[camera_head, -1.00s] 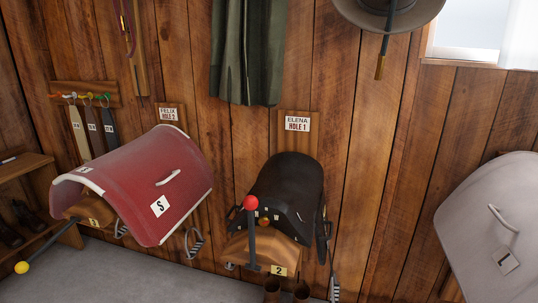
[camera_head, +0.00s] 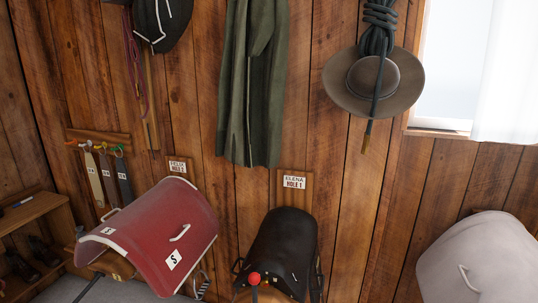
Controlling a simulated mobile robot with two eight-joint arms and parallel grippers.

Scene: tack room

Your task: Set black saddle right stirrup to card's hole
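The black saddle (camera_head: 281,247) sits on a wall rack at the bottom middle, below a card (camera_head: 294,182) that reads "ELENA HOLE 1". A red-knobbed lever (camera_head: 254,279) stands in front of the saddle. The saddle's stirrups are out of the picture below or hidden, and its strap holes cannot be made out. Neither of my grippers is in view.
A red saddle cover (camera_head: 158,236) marked S is at left, under a "HOLE 2" card (camera_head: 178,166). A pale grey cover (camera_head: 478,262) is at right. A green coat (camera_head: 252,85) and brown hat (camera_head: 373,85) hang above. A shelf (camera_head: 32,218) stands far left.

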